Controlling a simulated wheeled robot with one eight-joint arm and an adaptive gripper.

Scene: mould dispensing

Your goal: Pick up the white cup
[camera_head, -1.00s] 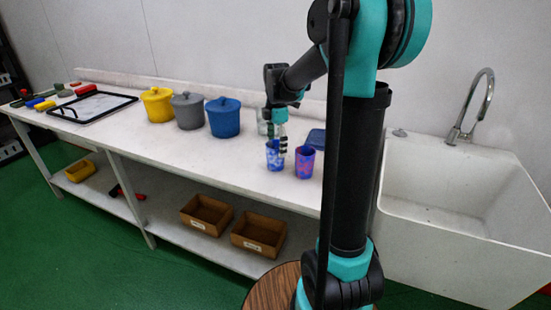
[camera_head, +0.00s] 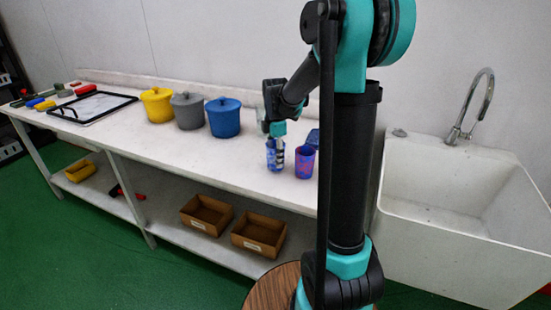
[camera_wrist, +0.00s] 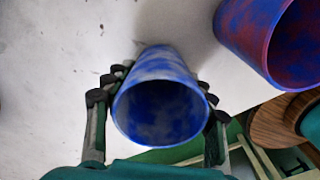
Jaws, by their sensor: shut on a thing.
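The white cup is marbled white and blue (camera_head: 275,164) and stands on the white counter in the head view. In the wrist view the cup (camera_wrist: 160,105) fills the middle, with its blue inside showing. My gripper (camera_head: 276,152) is low over the counter at the cup. In the wrist view my gripper (camera_wrist: 161,88) has one finger on each side of the cup and is shut on it. I cannot tell a gap between the cup and the counter.
A blue and red-purple cup (camera_head: 304,162) stands close to the right. Yellow (camera_head: 157,105), grey (camera_head: 188,112) and blue (camera_head: 223,118) lidded pots stand to the left. A sink (camera_head: 460,215) is at the right. The counter's front edge (camera_head: 200,172) is near.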

